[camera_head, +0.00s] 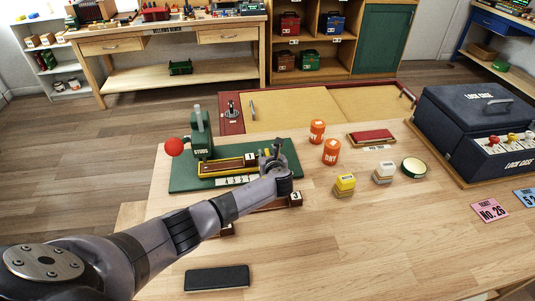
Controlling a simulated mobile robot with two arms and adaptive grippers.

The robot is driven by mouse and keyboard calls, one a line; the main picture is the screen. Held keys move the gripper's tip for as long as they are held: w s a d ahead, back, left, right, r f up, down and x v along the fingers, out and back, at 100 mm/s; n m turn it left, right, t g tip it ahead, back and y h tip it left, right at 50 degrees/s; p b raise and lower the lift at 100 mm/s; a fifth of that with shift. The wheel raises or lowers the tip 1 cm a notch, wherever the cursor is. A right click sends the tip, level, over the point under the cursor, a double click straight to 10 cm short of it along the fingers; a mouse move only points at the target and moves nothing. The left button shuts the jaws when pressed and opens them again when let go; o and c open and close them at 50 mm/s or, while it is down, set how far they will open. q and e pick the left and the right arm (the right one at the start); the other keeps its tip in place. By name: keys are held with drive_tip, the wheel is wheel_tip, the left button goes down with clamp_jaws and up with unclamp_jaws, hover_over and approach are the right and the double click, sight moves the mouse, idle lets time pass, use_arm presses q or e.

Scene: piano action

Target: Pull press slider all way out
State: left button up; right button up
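A green press (201,135) marked STUDS, with a red ball (174,147) on its left side, stands on a green base plate (190,183) at the back left of the table. A slider-like bar (222,167) with dark, brass and yellow parts lies along the plate, running right from the press to a tag marked 1 (250,156). My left gripper (272,152) is at the right end of this bar, over the plate's right part. Its fingers are small and partly hidden by my wrist, so I cannot tell whether they touch the bar. My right gripper is not in view.
Orange jars (331,152), yellow (345,184) and white (384,172) stamps, and a round tin (413,167) stand right of the gripper. A wooden piece tagged 3 (296,198) lies partly under my arm. A blue lock case (475,120) is at right.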

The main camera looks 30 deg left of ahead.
use_arm(q)
clamp_jaws()
idle(0.5)
drive_tip(key=w+d+b, duration=0.2)
drive_tip(key=d, duration=0.1)
drive_tip(key=w+d, duration=0.1)
drive_tip(key=d, duration=0.1)
drive_tip(key=shift+w+f+b, duration=0.1)
drive_tip(key=shift+w+b, duration=0.25)
drive_tip(key=shift+b, duration=0.05)
drive_tip(key=shift+d, duration=0.15)
drive_tip(key=shift+r, duration=0.25)
